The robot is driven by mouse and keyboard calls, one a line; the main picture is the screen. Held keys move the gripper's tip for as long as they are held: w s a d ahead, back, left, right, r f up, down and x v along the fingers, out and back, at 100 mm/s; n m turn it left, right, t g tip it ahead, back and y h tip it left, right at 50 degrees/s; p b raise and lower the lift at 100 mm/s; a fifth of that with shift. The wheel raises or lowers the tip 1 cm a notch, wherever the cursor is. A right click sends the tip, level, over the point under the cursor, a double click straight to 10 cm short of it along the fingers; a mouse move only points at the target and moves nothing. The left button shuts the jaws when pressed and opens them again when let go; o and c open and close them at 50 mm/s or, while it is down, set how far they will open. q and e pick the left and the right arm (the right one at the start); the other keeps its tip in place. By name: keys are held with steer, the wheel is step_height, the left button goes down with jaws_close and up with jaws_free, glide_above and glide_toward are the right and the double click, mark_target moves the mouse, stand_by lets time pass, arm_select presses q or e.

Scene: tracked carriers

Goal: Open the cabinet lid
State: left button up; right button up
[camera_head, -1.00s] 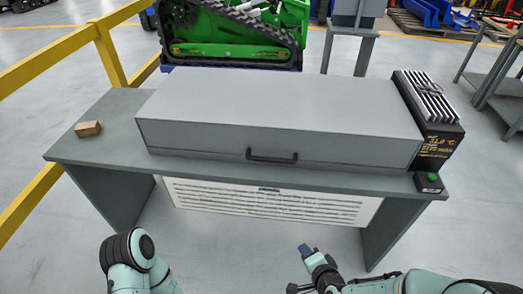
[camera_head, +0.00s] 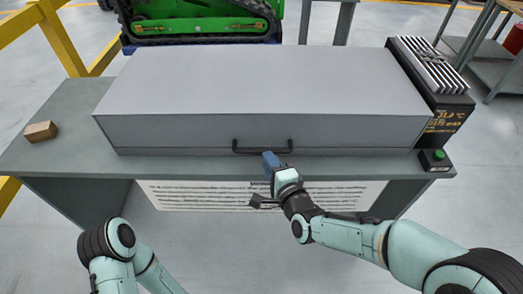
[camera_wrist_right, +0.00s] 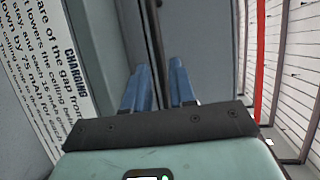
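The cabinet (camera_head: 260,85) is a long, low grey box on a grey table, with its lid shut. A dark bar handle (camera_head: 262,150) is on the front face of the lid. My right gripper (camera_head: 270,157) is just in front of the handle's right part, its blue fingertips close below it. In the right wrist view the two blue fingers (camera_wrist_right: 160,66) stand apart with a gap between them. A dark bar, probably the handle, runs beyond that gap; I cannot tell whether it touches the fingers. My left arm shows at the lower left, but its gripper is out of view.
A small brown block (camera_head: 41,131) lies on the table's left end. A black finned unit (camera_head: 437,85) and a box with a green button (camera_head: 435,159) stand at the right end. A printed panel (camera_head: 215,196) hangs below the tabletop. A green tracked machine (camera_head: 200,20) stands behind.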

mark_target(262, 151)
steer(key=x, duration=0.6)
steer(key=shift+s, duration=0.1)
jaws_close()
